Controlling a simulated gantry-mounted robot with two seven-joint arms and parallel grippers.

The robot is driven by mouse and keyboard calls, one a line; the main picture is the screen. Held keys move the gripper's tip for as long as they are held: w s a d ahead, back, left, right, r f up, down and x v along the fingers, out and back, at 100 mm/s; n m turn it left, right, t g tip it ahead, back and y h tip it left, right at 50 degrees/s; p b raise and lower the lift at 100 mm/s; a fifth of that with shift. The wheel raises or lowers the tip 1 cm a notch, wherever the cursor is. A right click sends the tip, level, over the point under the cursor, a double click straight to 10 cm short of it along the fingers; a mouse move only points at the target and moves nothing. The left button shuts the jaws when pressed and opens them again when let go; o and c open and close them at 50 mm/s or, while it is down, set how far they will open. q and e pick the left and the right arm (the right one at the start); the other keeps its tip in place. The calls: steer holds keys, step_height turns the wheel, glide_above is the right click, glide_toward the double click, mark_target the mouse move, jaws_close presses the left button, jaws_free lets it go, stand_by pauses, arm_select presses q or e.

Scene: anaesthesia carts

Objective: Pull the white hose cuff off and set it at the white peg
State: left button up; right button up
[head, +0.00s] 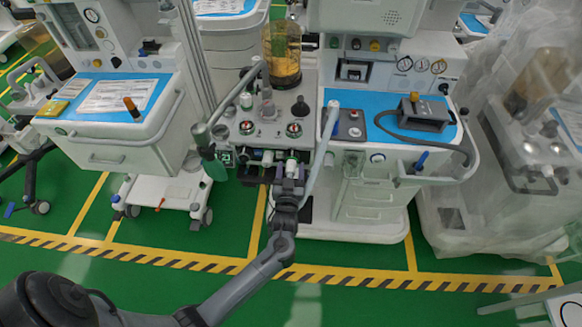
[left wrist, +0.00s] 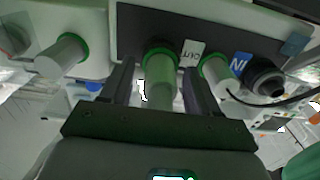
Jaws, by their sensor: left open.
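In the left wrist view a white cuff (left wrist: 160,82) with a green ring at its base sticks out of a dark panel beside a label reading OUT. My left gripper (left wrist: 158,68) is open, with one finger on each side of this cuff; I cannot tell whether they touch it. A second white, green-ringed cylinder (left wrist: 62,55) stands at the left, and a third (left wrist: 218,72) is right of the fingers by the IN label. I cannot tell which is the peg. In the head view my left gripper (head: 288,184) is at the cart's front, below a white cuff (head: 291,168). My right gripper is not in view.
A black round port (left wrist: 264,76) sits right of the IN label. In the head view a pale hose (head: 322,150) hangs close right of my gripper, and a green bag (head: 214,165) hangs to its left. Open green floor (head: 350,240) lies in front of the cart.

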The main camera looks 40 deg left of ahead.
arm_select(q)
jaws_close()
steer(key=shift+s, duration=0.1)
stand_by(0.3)
steer(key=shift+d+r, duration=0.1)
steer(key=shift+s+d+p, duration=0.1)
steer(key=shift+s+p, duration=0.1)
steer(key=shift+p, duration=0.1)
steer(key=shift+s+d, duration=0.3)
steer(key=shift+s, duration=0.15)
steer(key=shift+s+d+p, duration=0.2)
steer(key=shift+s+p, duration=0.1)
steer(key=shift+p, duration=0.15)
